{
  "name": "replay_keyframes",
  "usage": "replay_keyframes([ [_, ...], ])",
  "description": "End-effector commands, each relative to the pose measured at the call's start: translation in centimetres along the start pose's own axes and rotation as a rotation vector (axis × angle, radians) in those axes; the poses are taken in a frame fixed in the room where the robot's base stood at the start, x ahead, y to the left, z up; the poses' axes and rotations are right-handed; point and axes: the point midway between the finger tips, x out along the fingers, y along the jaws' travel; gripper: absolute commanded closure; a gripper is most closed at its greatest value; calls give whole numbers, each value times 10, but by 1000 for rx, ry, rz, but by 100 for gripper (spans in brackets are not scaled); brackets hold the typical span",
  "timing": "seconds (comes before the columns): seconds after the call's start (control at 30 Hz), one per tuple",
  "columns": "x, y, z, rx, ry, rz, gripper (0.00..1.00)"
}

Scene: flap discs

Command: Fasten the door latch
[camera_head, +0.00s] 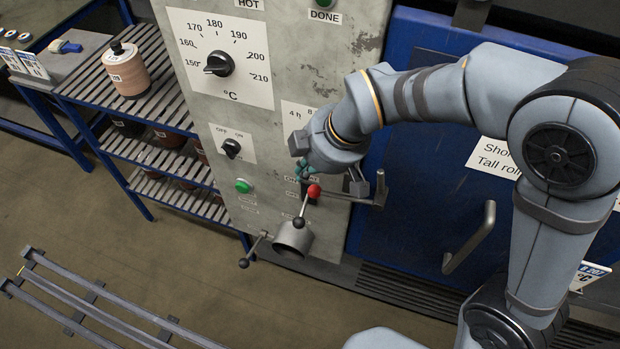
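The blue oven door (425,200) stands at the right, closed or nearly so, with a grey bar handle (472,238). A dark metal latch piece (378,190) sticks out at the door's left edge beside the control panel. It looks like the door latch, but my arm partly covers that area.
The grey control panel (270,130) carries dials, a green button (243,185) and a metal pipe stub (293,238) with levers below. A blue slatted rack (110,98) with a disc stack (127,70) stands left. A low rail frame (95,305) lies in front. Open floor lies between.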

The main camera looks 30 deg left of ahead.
Motion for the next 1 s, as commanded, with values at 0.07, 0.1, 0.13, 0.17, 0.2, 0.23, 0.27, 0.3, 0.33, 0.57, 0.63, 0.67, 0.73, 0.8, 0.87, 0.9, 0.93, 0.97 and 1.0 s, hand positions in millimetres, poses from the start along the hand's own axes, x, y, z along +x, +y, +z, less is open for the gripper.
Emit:
replay_keyframes([
  [0.07, 15, -1, 1, 0, -5, -4, 100],
  [0.1, 22, 0, 3, 1, -5, -3, 100],
  [0.13, 24, 0, 8, 3, -4, -3, 100],
  [0.17, 28, 0, 11, 3, -4, -2, 100],
  [0.2, 31, 0, 15, 3, -3, -1, 100],
  [0.23, 34, 0, 18, 3, -4, -1, 100],
  [0.27, 37, 0, 20, 2, -2, -1, 100],
  [0.3, 40, 0, 22, 2, -1, -1, 100],
  [0.33, 41, 0, 24, 2, -1, -1, 100],
  [0.57, 46, 0, 28, -1, 1, 1, 100],
  [0.63, 46, 0, 28, -1, 1, 1, 100],
  [0.67, 46, 0, 28, -1, 1, 1, 100],
  [0.73, 46, 0, 28, -1, 1, 1, 100],
  [0.8, 46, 0, 28, -1, 1, 1, 100],
  [0.87, 47, 0, 28, -1, 1, 1, 100],
  [0.9, 48, 0, 29, 0, 1, 1, 100],
  [0.93, 48, 0, 29, 0, 1, 1, 100],
  [0.97, 50, 0, 29, 0, 1, 1, 100],
  [1.0, 52, -1, 30, 0, 1, 1, 100],
])
